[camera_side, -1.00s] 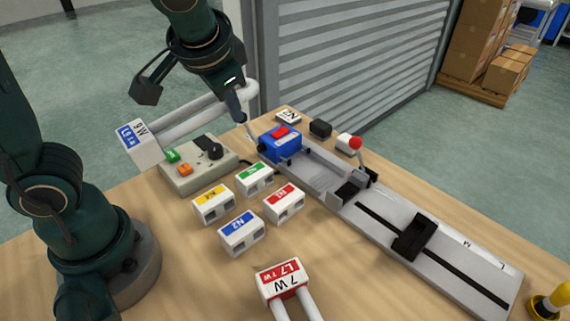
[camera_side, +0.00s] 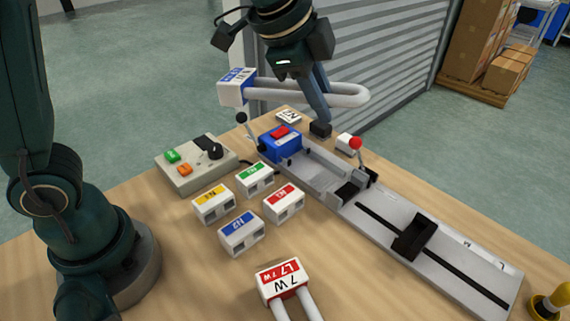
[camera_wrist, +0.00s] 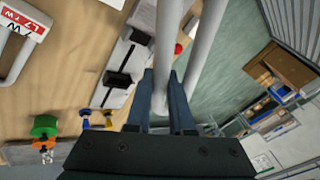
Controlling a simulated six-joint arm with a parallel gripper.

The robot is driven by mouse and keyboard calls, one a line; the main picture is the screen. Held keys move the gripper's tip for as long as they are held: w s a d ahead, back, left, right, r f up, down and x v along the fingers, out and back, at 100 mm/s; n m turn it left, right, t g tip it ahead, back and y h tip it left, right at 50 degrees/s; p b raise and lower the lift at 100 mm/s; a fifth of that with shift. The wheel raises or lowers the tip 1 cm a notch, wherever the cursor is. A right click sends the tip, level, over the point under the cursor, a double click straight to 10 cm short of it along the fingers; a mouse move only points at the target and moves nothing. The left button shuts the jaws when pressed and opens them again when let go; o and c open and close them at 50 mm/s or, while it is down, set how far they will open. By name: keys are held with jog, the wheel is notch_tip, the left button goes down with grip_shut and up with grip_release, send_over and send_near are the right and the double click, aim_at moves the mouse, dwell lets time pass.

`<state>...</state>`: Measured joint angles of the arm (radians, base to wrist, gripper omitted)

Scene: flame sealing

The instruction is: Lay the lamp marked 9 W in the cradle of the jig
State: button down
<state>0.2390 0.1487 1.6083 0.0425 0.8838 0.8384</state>
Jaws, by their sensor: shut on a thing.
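My gripper (camera_side: 318,103) is shut on the white U-shaped lamp (camera_side: 300,95), which has a blue-and-white base block (camera_side: 237,87). Its printed mark is upside down and too small to read surely in the side view. The lamp is held roughly level in the air, above the back of the table, base to the left and bend to the right. The lamp tubes pass between the fingers in the wrist view (camera_wrist: 168,60). The grey jig (camera_side: 450,262) lies below, with an empty trough (camera_side: 318,168) that looks like the cradle and a black sliding block (camera_side: 415,237).
A blue clamp (camera_side: 280,143) with a red top and a red-knobbed lever (camera_side: 355,143) stand at the jig. A 7 W lamp (camera_side: 284,280) lies at the front. Several coloured-label blocks (camera_side: 242,233) and a control box (camera_side: 195,165) sit left of the jig.

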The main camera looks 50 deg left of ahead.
jog(key=w+d+f+m+g+h, duration=0.1)
jog(key=w+d+m+h, duration=0.1)
jog(key=w+d+m, duration=0.4)
send_over(415, 236)
jog(key=s+d, duration=0.2)
jog(key=d, duration=0.1)
notch_tip(415, 236, down, 10)
jog(key=shift+f, duration=0.1)
jog(key=shift+s+f, duration=0.1)
jog(key=shift+f, duration=1.95)
jog(key=shift+f, duration=0.1)
jog(key=shift+f, duration=0.5)
jog(key=c, duration=0.8)
grip_release()
